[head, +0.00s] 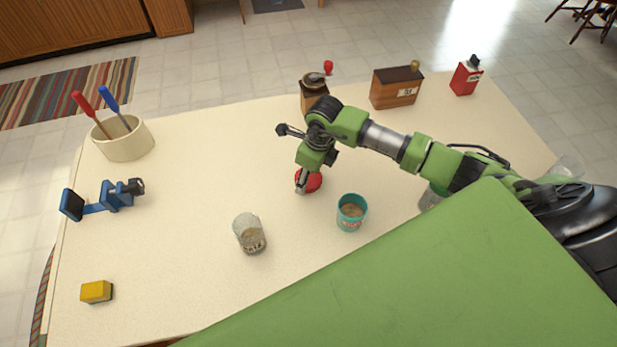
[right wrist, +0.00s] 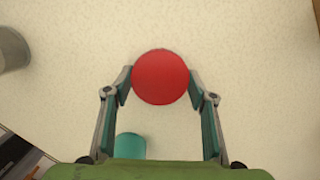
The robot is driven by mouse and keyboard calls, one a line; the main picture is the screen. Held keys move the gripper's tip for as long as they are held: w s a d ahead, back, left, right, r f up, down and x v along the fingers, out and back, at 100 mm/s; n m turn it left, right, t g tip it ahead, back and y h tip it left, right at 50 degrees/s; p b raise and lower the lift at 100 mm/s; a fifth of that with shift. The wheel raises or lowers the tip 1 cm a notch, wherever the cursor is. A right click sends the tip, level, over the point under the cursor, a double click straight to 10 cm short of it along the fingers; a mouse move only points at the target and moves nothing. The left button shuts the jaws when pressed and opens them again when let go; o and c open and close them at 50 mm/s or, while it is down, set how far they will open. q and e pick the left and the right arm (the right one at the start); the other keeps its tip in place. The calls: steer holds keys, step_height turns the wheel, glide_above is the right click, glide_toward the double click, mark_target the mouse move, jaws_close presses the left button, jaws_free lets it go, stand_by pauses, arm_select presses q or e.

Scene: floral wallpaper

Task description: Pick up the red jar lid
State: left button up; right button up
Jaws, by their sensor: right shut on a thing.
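The red jar lid (head: 314,181) is at the middle of the cream table, under my right gripper (head: 301,183). In the right wrist view the lid (right wrist: 161,77) is a flat red disc, seen from above. The fingers of my right gripper (right wrist: 161,84) are on both sides of it, with their tips at its edges, and are shut on it. I cannot tell whether the lid is lifted off the table. My left gripper does not show in either view.
A teal jar (head: 351,213) and a glass jar (head: 249,234) stand close to the lid. A grinder (head: 313,90), a wooden box (head: 396,88) and a red can (head: 466,78) stand behind.

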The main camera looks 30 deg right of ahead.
steer(key=shift+r, duration=0.1)
steer(key=shift+r+b, duration=0.45)
steer(key=shift+r, duration=0.1)
steer(key=s+a+r+b, duration=0.4)
steer(key=s+a+r, duration=0.3)
steer(key=s+r, duration=0.4)
steer(key=shift+s+r, duration=0.4)
steer(key=shift+s, duration=0.2)
